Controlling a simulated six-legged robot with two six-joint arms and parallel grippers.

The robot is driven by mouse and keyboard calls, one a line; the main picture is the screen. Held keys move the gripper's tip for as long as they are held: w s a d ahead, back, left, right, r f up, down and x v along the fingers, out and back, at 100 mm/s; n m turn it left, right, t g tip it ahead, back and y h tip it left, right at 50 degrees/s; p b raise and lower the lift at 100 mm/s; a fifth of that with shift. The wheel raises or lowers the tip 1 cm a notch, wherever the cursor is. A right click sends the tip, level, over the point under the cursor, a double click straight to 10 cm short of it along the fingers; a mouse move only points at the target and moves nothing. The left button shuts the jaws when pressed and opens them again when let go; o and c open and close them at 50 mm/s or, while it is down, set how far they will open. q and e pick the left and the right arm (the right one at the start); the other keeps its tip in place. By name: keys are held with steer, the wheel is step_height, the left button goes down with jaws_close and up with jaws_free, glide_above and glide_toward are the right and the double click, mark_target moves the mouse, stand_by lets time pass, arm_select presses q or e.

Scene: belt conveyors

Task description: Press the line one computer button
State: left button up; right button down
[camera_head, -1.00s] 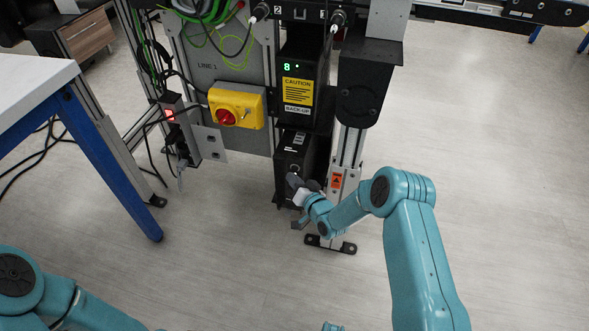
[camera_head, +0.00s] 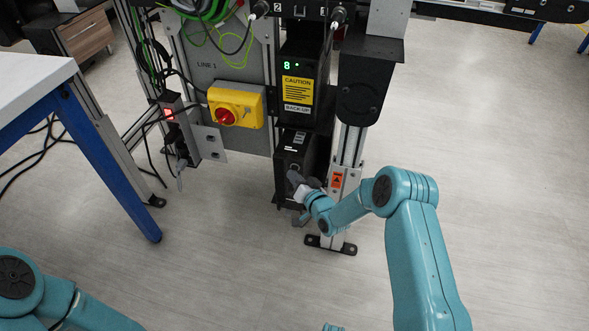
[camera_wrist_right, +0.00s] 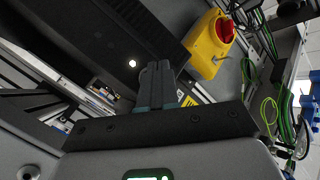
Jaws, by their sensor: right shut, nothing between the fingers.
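The line one computer (camera_head: 286,158) is a black upright box low on the frame, under the unit with the yellow caution label. In the right wrist view the computer's dark face (camera_wrist_right: 95,30) fills the upper left. Its button (camera_wrist_right: 132,64) is a small round white light there. My right gripper (camera_head: 295,180) is in front of the computer's lower part and covers some of it. In the wrist view the gripper's fingers (camera_wrist_right: 157,68) are together and empty, just right of the button. I cannot tell whether they touch the computer. My left gripper is out of view.
A yellow box with a red rotary switch (camera_head: 226,117) is on the grey LINE 1 panel (camera_head: 206,81), left of the computer. A metal post (camera_head: 350,150) stands close on the right. A blue-legged table (camera_head: 108,162) is at left. Floor in front is clear.

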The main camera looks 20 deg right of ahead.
steer(key=shift+w+d+b, duration=0.2)
steer(key=shift+w+b, duration=0.1)
steer(key=shift+b, duration=0.15)
stand_by(0.4)
steer(key=shift+s+a, duration=0.1)
steer(key=shift+s+a+p, duration=0.3)
steer(key=shift+s+a, duration=0.05)
steer(key=shift+s, duration=0.2)
steer(key=shift+s, duration=0.1)
steer(key=shift+s+a+p, duration=0.4)
steer(key=shift+s+a, duration=0.3)
steer(key=shift+s, duration=0.3)
steer(key=shift+s+a+p, duration=0.4)
steer(key=shift+s+a, duration=0.3)
steer(key=shift+s, duration=0.3)
